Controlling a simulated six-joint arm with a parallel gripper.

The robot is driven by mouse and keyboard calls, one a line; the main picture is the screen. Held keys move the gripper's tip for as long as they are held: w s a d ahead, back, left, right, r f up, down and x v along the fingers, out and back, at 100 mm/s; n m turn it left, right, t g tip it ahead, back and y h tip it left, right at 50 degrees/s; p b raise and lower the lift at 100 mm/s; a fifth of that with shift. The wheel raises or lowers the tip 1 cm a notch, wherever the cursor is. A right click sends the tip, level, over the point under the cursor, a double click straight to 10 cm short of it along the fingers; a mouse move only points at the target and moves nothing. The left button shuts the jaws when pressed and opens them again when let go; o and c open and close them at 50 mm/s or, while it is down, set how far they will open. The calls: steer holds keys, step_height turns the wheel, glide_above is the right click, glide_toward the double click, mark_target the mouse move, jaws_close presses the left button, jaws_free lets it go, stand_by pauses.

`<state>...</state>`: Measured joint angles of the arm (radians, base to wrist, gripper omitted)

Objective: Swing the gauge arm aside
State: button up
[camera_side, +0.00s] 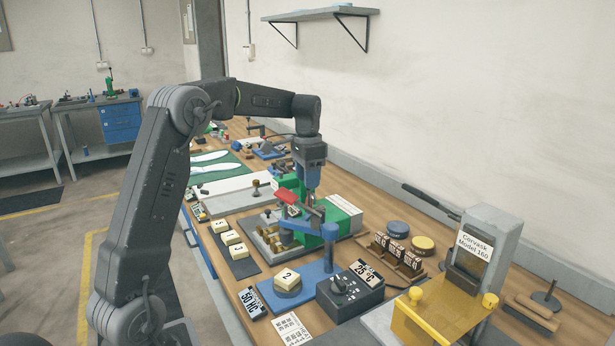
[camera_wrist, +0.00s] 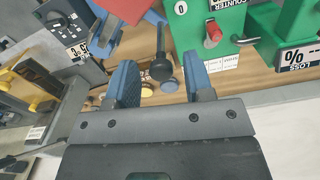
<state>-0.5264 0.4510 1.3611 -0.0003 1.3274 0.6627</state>
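In the wrist view, the blue arm (camera_wrist: 106,38) lies up and left of my fingers. My gripper (camera_side: 309,200) points down over the arm's upper end. Its two blue fingers (camera_wrist: 160,82) are apart, with nothing clamped between them. A dark rod with a round knob (camera_wrist: 161,70) shows between the fingertips; I cannot tell whether they touch it.
A cream block marked 2 (camera_side: 288,279) is on the blue base. Several more blocks (camera_side: 231,238) are on a dark mat at left. A black control box (camera_side: 350,292), a dark block rack (camera_side: 397,258) and a yellow-fronted machine (camera_side: 440,313) stand to the right. The bench is crowded.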

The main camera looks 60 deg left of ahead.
step_height(320, 180, up, 14)
steer(key=shift+f, duration=0.15)
stand_by(0.6)
stand_by(0.4)
steer(key=s+d+t, duration=0.2)
steer(key=s+d, duration=0.3)
steer(key=d, duration=0.3)
steer(key=s+d+t, duration=0.1)
steer(key=s+d, duration=0.4)
steer(key=d, duration=0.3)
steer(key=s+d+f+t, duration=0.1)
steer(key=s+d+f, duration=0.3)
steer(key=s+f, duration=0.2)
steer(key=s+d+f+n+t, duration=0.1)
steer(key=s+d+f, duration=0.4)
steer(key=s, duration=0.3)
steer(key=shift+f+n+t, duration=0.3)
steer(key=shift+f, duration=0.2)
